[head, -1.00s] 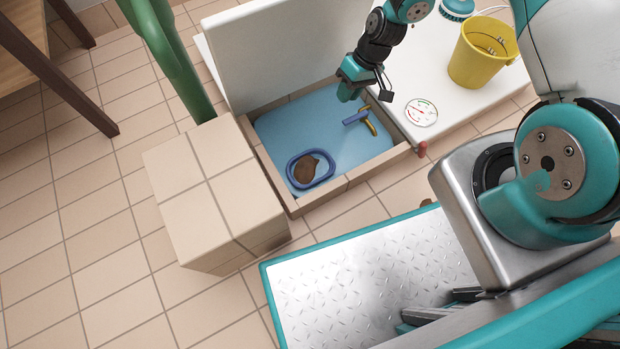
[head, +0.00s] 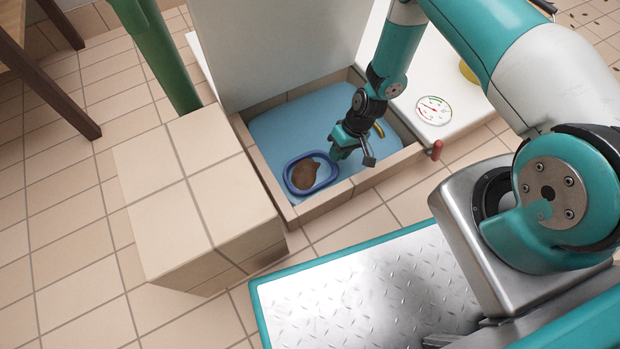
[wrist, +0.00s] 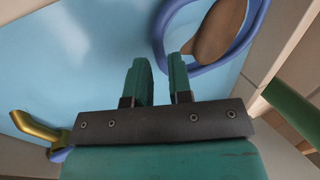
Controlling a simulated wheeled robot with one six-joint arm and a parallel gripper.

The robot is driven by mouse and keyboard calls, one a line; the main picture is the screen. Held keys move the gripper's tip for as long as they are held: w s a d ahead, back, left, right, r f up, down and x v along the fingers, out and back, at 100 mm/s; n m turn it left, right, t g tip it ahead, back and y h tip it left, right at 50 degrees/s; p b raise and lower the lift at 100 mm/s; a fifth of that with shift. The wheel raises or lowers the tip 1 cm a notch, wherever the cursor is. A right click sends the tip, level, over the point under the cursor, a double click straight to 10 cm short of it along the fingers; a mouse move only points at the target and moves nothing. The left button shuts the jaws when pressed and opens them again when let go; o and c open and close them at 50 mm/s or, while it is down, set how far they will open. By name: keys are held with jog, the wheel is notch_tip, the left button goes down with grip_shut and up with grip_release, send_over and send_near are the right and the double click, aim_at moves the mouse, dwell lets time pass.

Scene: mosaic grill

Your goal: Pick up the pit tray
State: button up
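The pit tray (head: 312,191) is a small blue oval tray with a brown lump (head: 305,174) in it. It lies flat on the light-blue floor of a shallow tiled pit, toward the near left. My gripper (head: 337,152) is over the pit, just to the right of the tray. In the wrist view the tray (wrist: 254,22) is at the upper right, partly cut off by the frame. My gripper's two fingers (wrist: 158,62) are apart with nothing between them. The right finger appears close to the tray's rim; I cannot tell whether it touches.
A yellow-and-blue tool (wrist: 38,132) lies in the pit, right of the tray in the head view. Tiled walls (head: 330,203) edge the pit. A tiled block (head: 190,190) stands at its left, a tall white panel (head: 275,50) behind. A round gauge (head: 433,110) is at right.

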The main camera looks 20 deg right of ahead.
aim_at(331, 163)
jog(key=b+x, duration=0.2)
jog(key=x, duration=0.1)
jog(key=b+x, duration=0.2)
jog(key=shift+w+a+f+b, duration=0.15)
jog(key=shift+w+f+b, duration=0.1)
jog(key=shift+f+b, duration=0.15)
jog(key=shift+r, duration=0.1)
grip_shut()
